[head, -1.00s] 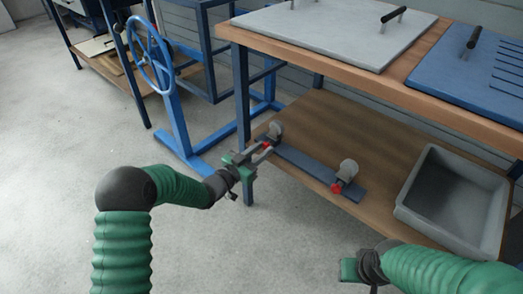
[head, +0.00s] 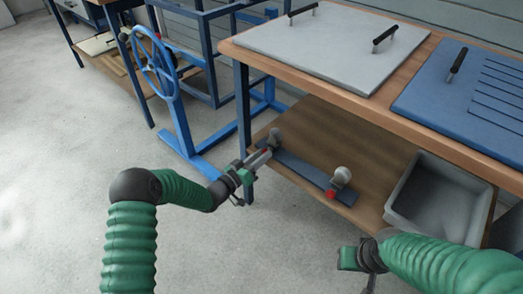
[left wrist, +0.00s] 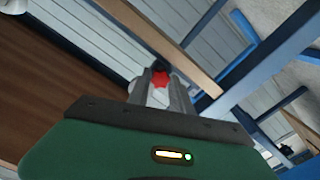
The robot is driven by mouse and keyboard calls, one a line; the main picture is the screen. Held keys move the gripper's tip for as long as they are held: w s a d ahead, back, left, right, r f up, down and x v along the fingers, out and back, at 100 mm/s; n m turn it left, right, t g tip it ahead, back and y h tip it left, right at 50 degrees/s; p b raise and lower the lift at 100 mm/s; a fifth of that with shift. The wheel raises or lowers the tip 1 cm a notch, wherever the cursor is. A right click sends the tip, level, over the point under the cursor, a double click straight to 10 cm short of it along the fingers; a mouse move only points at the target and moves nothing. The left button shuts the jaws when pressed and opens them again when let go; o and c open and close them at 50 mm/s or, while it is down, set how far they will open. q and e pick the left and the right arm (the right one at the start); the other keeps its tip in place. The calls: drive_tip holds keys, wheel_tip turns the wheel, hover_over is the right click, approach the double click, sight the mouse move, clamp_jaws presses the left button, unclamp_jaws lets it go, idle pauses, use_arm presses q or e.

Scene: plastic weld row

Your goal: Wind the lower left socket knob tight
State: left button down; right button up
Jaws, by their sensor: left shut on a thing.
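The lower left socket (head: 275,136) is a grey rounded fitting at the left end of a dark blue-grey bar (head: 300,170) on the lower shelf. Its red knob (head: 264,151) is mostly hidden by my left gripper (head: 262,154), which is shut on it. In the left wrist view the red knob (left wrist: 160,78) shows between the tips of my two grey fingers. A second socket (head: 342,175) with a red knob (head: 331,194) stands farther right on the bar. My right gripper (head: 350,258) is low in the head view, away from the bar; its fingers do not show clearly.
The wooden lower shelf (head: 325,130) lies under a bench top with a grey panel (head: 330,38) and a blue panel (head: 465,85) with handles. A grey bin (head: 405,190) stands at the shelf's right. A blue handwheel stand (head: 178,125) is at the left. The bench leg (head: 243,115) is close to my left gripper.

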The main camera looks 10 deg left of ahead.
use_arm(q)
drive_tip(key=shift+a+n+p, duration=0.1)
drive_tip(key=shift+n+p, duration=0.45)
drive_tip(key=shift+n, duration=0.15)
drive_tip(key=shift+f, duration=0.1)
drive_tip(key=c, duration=1.1)
unclamp_jaws()
drive_tip(key=shift+c, duration=0.2)
drive_tip(key=p+v, duration=0.8)
drive_tip(key=v, duration=0.9)
